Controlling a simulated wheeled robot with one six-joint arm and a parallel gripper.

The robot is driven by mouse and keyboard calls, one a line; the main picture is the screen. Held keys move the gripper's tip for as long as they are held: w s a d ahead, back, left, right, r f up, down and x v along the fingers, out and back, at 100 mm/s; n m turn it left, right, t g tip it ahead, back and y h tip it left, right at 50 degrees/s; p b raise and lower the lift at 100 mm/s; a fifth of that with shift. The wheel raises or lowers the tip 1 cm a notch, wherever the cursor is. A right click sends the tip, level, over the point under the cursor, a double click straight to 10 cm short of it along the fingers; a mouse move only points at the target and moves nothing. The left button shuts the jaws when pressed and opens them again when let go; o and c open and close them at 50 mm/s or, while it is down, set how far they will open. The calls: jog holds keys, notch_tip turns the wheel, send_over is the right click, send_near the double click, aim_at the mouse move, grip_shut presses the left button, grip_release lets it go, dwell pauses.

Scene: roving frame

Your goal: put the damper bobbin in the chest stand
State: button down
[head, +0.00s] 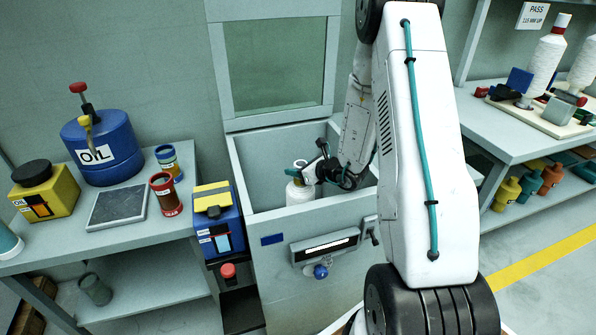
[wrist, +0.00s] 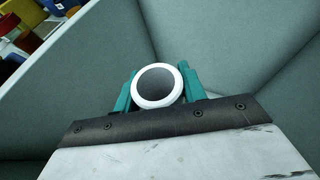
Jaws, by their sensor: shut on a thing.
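The damper bobbin appears to be the white, round piece (head: 300,191) low inside the open grey chest (head: 262,178). In the wrist view I see the bobbin end-on, as a white ring with a dark centre (wrist: 157,86). My gripper (head: 306,174) reaches down into the chest. Its teal fingers, also in the wrist view (wrist: 158,88), are shut on the bobbin from both sides. I cannot make out a separate stand under the bobbin, nor whether the bobbin touches anything below. My arm hides the chest's right part.
The chest's raised lid (head: 275,65) with a window stands behind. At left, a bench (head: 130,235) carries a blue oil can (head: 103,150), a yellow can (head: 45,192) and red and blue tins. At right, a workbench (head: 505,125) holds white spools (head: 545,65). Chest walls surround my gripper.

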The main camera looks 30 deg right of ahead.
jog(key=shift+f, duration=0.3)
jog(key=c, duration=0.8)
grip_release()
jog(key=shift+f, duration=0.2)
